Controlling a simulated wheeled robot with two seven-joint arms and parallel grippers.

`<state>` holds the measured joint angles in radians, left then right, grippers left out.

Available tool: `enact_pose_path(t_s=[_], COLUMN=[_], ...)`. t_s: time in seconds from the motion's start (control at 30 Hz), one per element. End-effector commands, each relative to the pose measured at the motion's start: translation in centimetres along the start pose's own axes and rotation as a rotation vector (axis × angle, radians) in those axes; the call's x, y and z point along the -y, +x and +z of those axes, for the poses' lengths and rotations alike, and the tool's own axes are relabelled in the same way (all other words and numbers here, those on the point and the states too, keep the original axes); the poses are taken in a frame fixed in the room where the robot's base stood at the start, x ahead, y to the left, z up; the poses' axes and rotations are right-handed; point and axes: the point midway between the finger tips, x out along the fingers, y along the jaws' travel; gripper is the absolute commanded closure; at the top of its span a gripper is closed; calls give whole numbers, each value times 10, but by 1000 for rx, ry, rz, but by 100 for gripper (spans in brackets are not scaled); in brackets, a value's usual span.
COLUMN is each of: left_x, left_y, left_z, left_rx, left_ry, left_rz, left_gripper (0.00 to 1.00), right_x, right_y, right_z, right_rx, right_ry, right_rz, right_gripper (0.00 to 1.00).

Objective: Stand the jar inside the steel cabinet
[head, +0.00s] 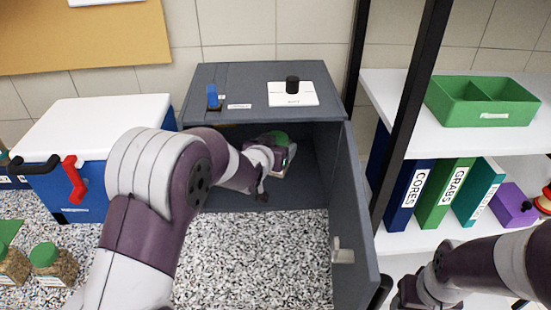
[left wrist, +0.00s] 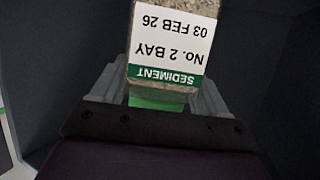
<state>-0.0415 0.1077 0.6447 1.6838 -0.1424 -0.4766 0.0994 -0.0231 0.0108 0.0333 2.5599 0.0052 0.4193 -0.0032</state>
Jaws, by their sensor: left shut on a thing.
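The grey steel cabinet (head: 325,165) stands on the speckled counter, with its door (head: 352,225) swung open to the right. My left arm reaches into its open front. My left gripper (head: 272,165) is shut on the jar, whose green lid (head: 279,137) shows inside the cabinet. In the left wrist view the jar (left wrist: 172,40) has a white label reading "SEDIMENT No. 2 BAY 03 FEB 26" and sits between the fingers. Its base, and whether it touches the cabinet floor, are hidden. My right forearm shows at lower right; its fingers cannot be made out.
A blue box with a white lid (head: 95,122) stands left of the cabinet. More green-lidded jars (head: 50,265) stand at lower left. Shelves at right hold binders (head: 440,195) and a green tray (head: 480,110).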

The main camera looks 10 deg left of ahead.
Motion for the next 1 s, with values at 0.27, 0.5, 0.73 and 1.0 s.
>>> enact_pose_path(t_s=[0.27, 0.5, 0.73, 1.0], left_x=[6, 6, 7, 7], left_y=[23, 36, 43, 44], left_z=[17, 51, 56, 61], left_rx=[-2, 0, -5, -1], left_ry=[0, -1, 0, 0], left_rz=[1, 0, 0, 0], left_gripper=[81, 81, 81, 12], right_x=[0, 0, 0, 0], right_y=[-8, -13, -16, -13], right_z=[-1, -2, -2, -2], right_rx=[0, 0, 0, 0], right_ry=[0, 0, 0, 0], right_rz=[0, 0, 0, 0], right_gripper=[43, 43, 43, 43])
